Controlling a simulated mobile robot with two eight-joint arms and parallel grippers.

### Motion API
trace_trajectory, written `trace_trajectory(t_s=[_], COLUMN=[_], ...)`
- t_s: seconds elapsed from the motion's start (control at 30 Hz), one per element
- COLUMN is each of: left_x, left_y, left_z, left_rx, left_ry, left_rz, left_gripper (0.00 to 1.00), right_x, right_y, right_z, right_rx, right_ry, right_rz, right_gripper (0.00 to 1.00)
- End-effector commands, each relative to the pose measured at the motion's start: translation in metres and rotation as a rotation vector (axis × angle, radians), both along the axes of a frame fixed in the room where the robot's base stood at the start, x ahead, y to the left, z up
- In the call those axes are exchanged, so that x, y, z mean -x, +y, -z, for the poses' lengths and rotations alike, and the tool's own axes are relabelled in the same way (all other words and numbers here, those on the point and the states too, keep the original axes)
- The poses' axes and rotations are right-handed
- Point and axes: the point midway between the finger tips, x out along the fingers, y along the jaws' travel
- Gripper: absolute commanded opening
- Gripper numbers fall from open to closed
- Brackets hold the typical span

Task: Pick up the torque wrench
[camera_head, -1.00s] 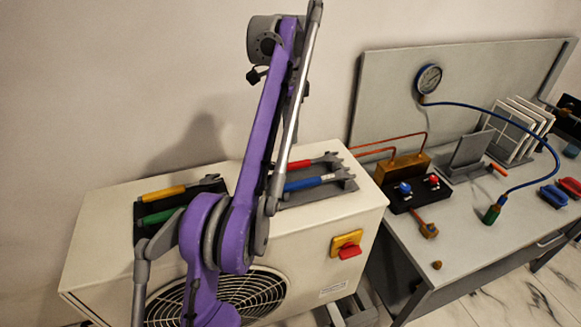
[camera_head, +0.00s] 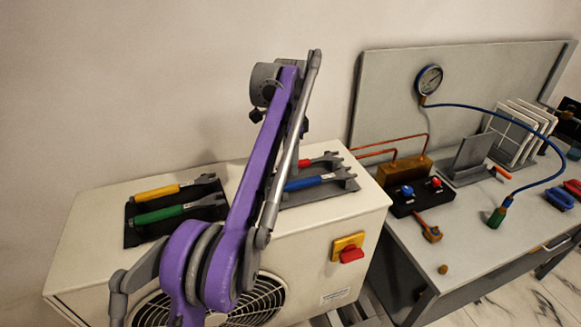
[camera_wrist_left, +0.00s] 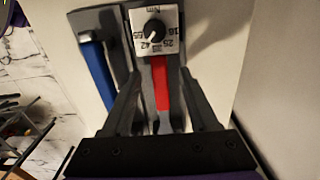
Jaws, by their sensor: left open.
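The torque wrench appears to be the red-handled tool (camera_head: 318,162) in the right-hand rack on the cream box unit; my arm hides part of it. In the left wrist view its red handle (camera_wrist_left: 161,88) runs away from me to a white square dial (camera_wrist_left: 156,33) marked Nm with a black knob. I cannot tell whether the dial is part of the tool or the rack. My left gripper (camera_wrist_left: 160,78) is open, its fingers on either side of the red handle. In the head view my purple arm hides the fingers. My right gripper is not in view.
A blue-handled tool (camera_head: 310,182) lies close beside the red one, also in the left wrist view (camera_wrist_left: 98,75). Yellow (camera_head: 158,194) and green (camera_head: 160,214) tools lie in a left-hand rack. A wall stands behind the cream unit (camera_head: 315,235); a bench (camera_head: 460,262) stands at right.

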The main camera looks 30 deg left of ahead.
Motion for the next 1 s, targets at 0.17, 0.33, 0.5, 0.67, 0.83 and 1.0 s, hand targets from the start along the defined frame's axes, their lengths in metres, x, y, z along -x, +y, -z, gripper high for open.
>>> trace_trajectory(t_s=[0.17, 0.33, 0.5, 0.67, 0.83, 1.0], left_x=[-0.0001, 0.0000, 0.0000, 0.0000, -0.0001, -0.0001], left_y=[-0.0001, 0.0000, 0.0000, 0.0000, -0.0001, -0.0001], left_z=[-0.0003, -0.0004, -0.0004, -0.0004, -0.0004, -0.0004], left_rx=[0.000, 0.000, 0.000, 0.000, 0.000, 0.000], left_ry=[0.000, 0.000, 0.000, 0.000, 0.000, 0.000], left_rz=[0.000, 0.000, 0.000, 0.000, 0.000, 0.000], left_gripper=[0.31, 0.01, 0.00, 0.00, 0.00, 0.00], right_x=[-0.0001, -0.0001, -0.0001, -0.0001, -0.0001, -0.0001], right_y=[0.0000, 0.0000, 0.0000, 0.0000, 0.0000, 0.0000], right_z=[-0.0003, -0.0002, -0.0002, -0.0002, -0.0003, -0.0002], right_rx=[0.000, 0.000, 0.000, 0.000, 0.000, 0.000], right_ry=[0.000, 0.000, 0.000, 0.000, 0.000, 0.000], right_rz=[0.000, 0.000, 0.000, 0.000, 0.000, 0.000], right_gripper=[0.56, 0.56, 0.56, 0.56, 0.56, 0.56])
